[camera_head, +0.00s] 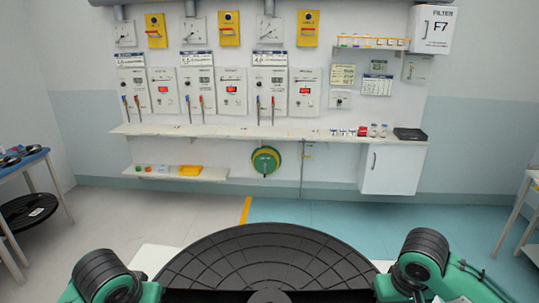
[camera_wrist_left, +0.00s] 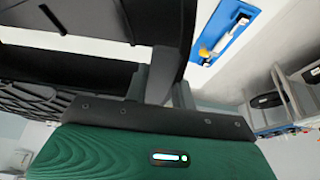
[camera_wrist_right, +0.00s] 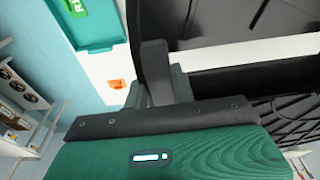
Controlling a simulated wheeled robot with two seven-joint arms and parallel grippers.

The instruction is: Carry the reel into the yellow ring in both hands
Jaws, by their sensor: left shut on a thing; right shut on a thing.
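The large black reel (camera_head: 265,250) fills the bottom middle of the head view, its ribbed round flange facing up toward the wall. It shows close up in the left wrist view (camera_wrist_left: 152,22) and the right wrist view (camera_wrist_right: 142,25). My left gripper (camera_wrist_left: 167,85) is shut on the reel's rim. My right gripper (camera_wrist_right: 165,82) is shut on the rim at the other side. In the head view my fingertips are hidden. I see no full yellow ring; a short yellow floor stripe (camera_head: 246,210) runs in behind the reel's top edge.
A long wall shelf (camera_head: 270,133) with panels above stands ahead. A green-and-yellow round thing (camera_head: 265,160) hangs below it, beside a white cabinet (camera_head: 393,168). A blue-topped table (camera_head: 22,160) stands left, a white one (camera_head: 533,180) right. The floor between is clear.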

